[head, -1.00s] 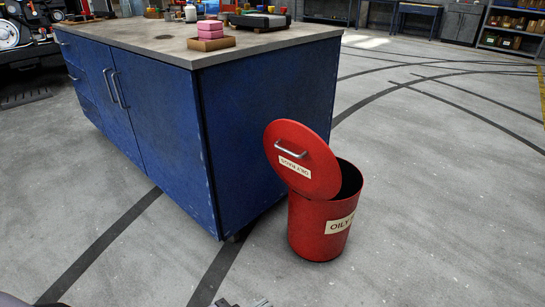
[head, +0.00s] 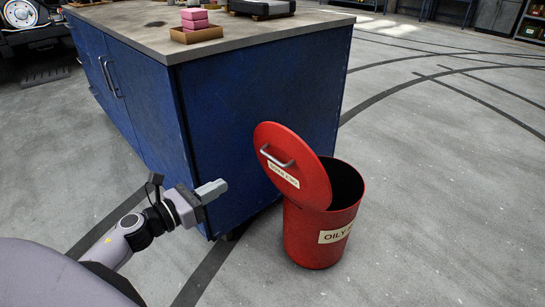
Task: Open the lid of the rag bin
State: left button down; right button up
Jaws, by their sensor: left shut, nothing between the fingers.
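The red rag bin (head: 308,244) stands upright on the floor beside the blue cabinet, with a pale "OILY" label on its front. Its round red lid (head: 310,178) is raised and tilted steeply on the left side of the rim, with a metal handle (head: 277,158) and a label on its outer face. The dark inside of the bin shows to the right of the lid. My left gripper (head: 222,186) is shut and empty, left of the lid and apart from it, in front of the cabinet's end. My right gripper is not in view.
The blue cabinet (head: 250,110) with a grey top stands directly behind and left of the bin. Pink blocks (head: 194,19) in a small tray lie on its top. The floor to the right of the bin is clear.

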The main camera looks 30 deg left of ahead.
pick_arm(q)
jog(key=w+d+m, duration=0.1)
jog(key=w+d, duration=0.3)
jog(key=w, duration=0.9)
jog(key=shift+w+d+b, duration=0.2)
jog(key=shift+w+b, duration=0.05)
jog(key=shift+b, duration=0.05)
